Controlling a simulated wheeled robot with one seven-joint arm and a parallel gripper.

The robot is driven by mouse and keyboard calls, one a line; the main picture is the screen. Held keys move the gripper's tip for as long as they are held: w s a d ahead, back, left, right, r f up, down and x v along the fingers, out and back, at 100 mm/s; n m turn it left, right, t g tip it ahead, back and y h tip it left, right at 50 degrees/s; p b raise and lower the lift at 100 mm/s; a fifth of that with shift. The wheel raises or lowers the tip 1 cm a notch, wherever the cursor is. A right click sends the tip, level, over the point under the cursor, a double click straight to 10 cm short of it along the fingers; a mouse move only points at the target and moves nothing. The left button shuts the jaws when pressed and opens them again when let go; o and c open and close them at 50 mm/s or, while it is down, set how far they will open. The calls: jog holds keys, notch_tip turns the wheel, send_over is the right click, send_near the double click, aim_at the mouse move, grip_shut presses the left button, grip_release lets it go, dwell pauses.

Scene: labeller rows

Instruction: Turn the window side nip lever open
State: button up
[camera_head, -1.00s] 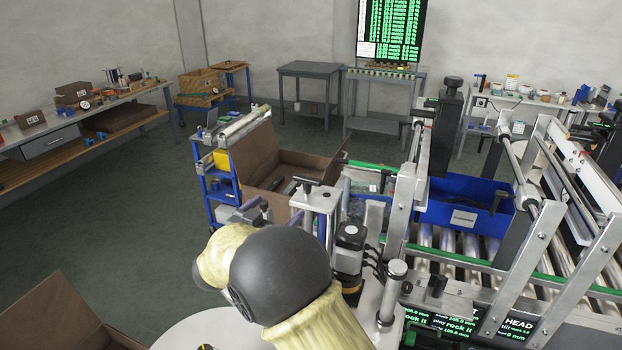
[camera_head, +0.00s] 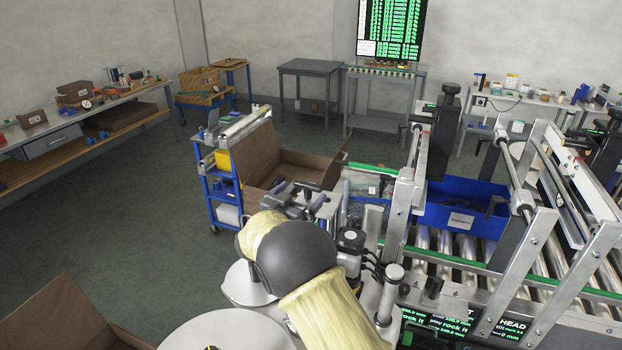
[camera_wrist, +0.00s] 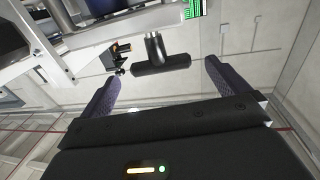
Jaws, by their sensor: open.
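A black T-shaped lever (camera_wrist: 160,67) shows in the wrist view, with a round stem and a crossbar lying nearly level in the picture. No label on it can be read, so I cannot confirm that it is the window side one. My gripper (camera_wrist: 161,76) is open and empty, its two dark purple-grey fingers standing wide on either side of the crossbar's ends, apart from it. In the head view my gripper (camera_head: 297,197) is beside the top of the labeller's silver bracket, and my wrist partly hides this area.
Close by are a black motor block (camera_head: 350,242) and a silver post (camera_head: 391,290). The conveyor rollers (camera_head: 440,256) and a blue bin (camera_head: 460,214) lie to the right. An open cardboard box (camera_head: 265,160) and a blue cart (camera_head: 222,190) stand behind.

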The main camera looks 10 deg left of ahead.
aim_at(306, 188)
jog(key=p+x, duration=0.2)
jog(key=x, duration=0.4)
jog(key=shift+w+d, duration=0.1)
jog(key=shift+w, duration=0.15)
jog(key=shift+c, duration=0.4)
jog(key=c, duration=0.8)
jog(key=shift+f+b, duration=0.1)
jog(key=shift+b, duration=0.2)
jog(key=shift+c, duration=0.2)
jog(key=shift+n+y+b, duration=0.6)
jog(key=shift+y+b, duration=0.3)
jog(key=shift+b, duration=0.05)
